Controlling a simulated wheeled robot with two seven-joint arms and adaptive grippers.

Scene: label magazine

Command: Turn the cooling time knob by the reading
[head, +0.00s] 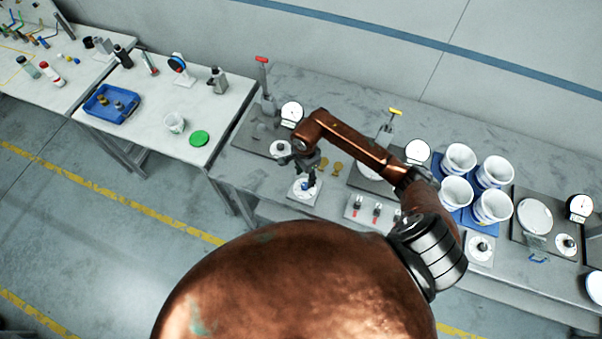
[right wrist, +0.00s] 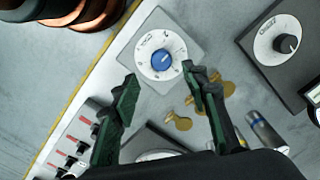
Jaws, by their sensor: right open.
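A blue knob (right wrist: 162,62) sits on a round white dial with printed marks, on a square grey plate (right wrist: 188,50), in the right wrist view. In the head view the blue knob (head: 305,186) shows at the front edge of the bench, just below my right gripper (head: 308,176). In the right wrist view my right gripper (right wrist: 160,88) is open and empty, its fingers on either side of and short of the dial. The white pointer line on the knob is small. The dial's lettering is too small to read surely. My left gripper is not in view.
A black knob on a dial (right wrist: 287,44) lies to the right on a dark plate. Brass discs (right wrist: 228,88) lie beside the right finger.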

